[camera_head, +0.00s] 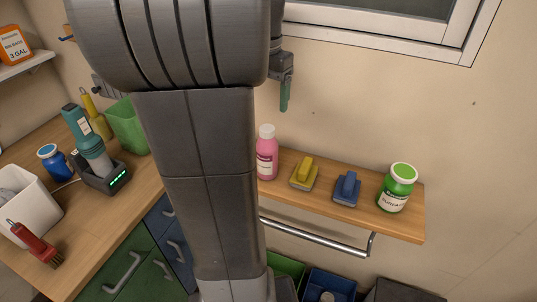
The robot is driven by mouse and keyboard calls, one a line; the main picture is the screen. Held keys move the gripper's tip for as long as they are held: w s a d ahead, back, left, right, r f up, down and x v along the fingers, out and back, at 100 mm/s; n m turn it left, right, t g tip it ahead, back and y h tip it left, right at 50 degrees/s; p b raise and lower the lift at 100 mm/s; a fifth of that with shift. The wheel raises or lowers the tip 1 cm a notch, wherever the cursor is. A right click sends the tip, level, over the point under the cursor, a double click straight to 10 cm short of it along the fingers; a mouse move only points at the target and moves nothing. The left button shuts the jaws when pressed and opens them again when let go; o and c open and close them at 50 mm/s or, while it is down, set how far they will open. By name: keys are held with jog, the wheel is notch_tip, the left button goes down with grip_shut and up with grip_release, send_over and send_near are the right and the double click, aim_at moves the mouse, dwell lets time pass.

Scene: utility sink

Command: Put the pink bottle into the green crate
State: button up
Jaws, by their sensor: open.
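The pink bottle (267,155) with a white cap stands upright on the wooden wall shelf, just right of my arm, which hides part of its left side. The green crate (290,265) is low at the bottom of the picture, below the shelf; my arm and the picture's edge hide much of it. My gripper (284,105), with green fingers, points down above the shelf, up and right of the bottle in the picture. It is open, seen side-on, with nothing visible between its fingers and apart from the bottle.
A yellow brush (304,174), a blue brush (347,189) and a green-lidded jar (396,189) share the shelf (405,231). A metal rail (320,240) runs below its front. A blue crate (333,284) stands beside the green one. The left counter is cluttered.

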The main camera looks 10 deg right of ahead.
notch_tip(320, 180, down, 7)
jog(key=shift+s+f+p, duration=0.2)
jog(key=shift+f+p, duration=0.25)
jog(key=shift+f, duration=2.3)
jog(key=shift+c, duration=0.2)
jog(key=c, duration=1.4)
